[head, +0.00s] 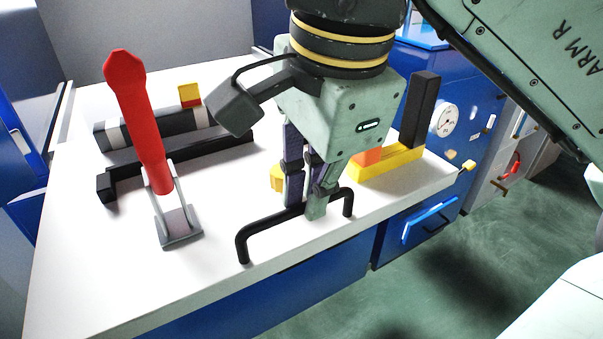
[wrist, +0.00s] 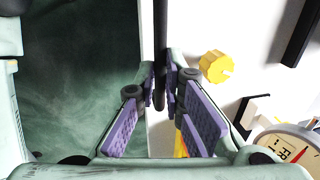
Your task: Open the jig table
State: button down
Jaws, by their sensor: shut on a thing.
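The jig table (head: 100,290) has a white top with a black bar handle (head: 270,217) near its front edge. My gripper (head: 305,200) is over the handle, with its fingers down around the bar. In the wrist view the purple-padded fingers (wrist: 163,88) are closed on the black bar (wrist: 160,40), which runs between them. On the table a red lever (head: 140,120) stands tilted up from a grey clamp base (head: 180,228). Part of the handle is hidden behind my fingers.
A yellow block (head: 385,166) and a black upright bar (head: 419,110) stand at the right. A yellow knob (wrist: 216,67) is beside my gripper. Blue cabinets with a gauge (head: 446,119) stand right; green floor is clear in front.

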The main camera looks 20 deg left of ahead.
jog(key=shift+s+d+f, duration=0.15)
jog(key=shift+d, duration=0.05)
jog(key=c, duration=1.7)
grip_release()
jog(key=r, duration=0.5)
jog(key=s+d+r, duration=0.1)
jog(key=r, duration=0.1)
jog(key=shift+r, duration=0.3)
